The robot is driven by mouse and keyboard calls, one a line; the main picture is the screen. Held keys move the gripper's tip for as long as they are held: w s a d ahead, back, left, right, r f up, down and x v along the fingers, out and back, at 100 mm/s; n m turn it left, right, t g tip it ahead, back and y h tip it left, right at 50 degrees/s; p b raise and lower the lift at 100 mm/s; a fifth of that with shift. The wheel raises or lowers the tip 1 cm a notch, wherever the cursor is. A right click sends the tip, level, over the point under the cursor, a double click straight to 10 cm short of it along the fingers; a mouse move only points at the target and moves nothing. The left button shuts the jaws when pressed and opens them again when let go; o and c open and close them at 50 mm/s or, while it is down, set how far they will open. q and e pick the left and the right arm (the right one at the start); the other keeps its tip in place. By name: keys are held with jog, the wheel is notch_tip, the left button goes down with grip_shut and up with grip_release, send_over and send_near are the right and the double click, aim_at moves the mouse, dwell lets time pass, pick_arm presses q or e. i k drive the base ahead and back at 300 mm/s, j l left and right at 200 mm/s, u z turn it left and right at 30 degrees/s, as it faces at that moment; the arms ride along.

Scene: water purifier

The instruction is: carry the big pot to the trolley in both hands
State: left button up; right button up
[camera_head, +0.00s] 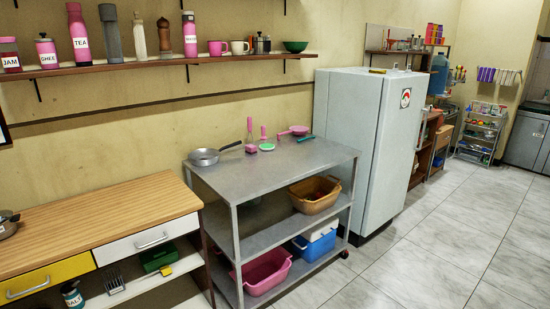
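A grey metal shelf unit (300,160) with a caster at its lower right corner stands in the middle; it may be the trolley. A smaller wire rack (476,148) stands far back on the right; I cannot tell whether it has wheels. A metal pot or pan (8,228) is cut off by the left edge on the wooden counter (90,232); I cannot tell whether it is the big pot. A small grey pan (205,156) with a dark handle rests on the metal unit's top. Neither of my grippers is in view.
Pink utensils (266,147) and a pink pan (298,130) lie on the metal top, whose front right is clear. Its lower shelves hold a brown basket (315,204), a blue box (316,245) and a pink tub (266,272). A white fridge (350,130) stands beside it. The tiled floor (440,250) is open at right.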

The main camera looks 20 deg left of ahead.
aim_at(275, 159)
jog(key=i+l+z, duration=0.15)
jog(key=i, duration=0.25)
jog(key=i+l+z, duration=0.15)
jog(key=i+l, duration=0.15)
jog(key=i, duration=0.15)
jog(key=i+l+z, duration=0.15)
jog(key=i, duration=0.3)
jog(key=z, duration=2.1)
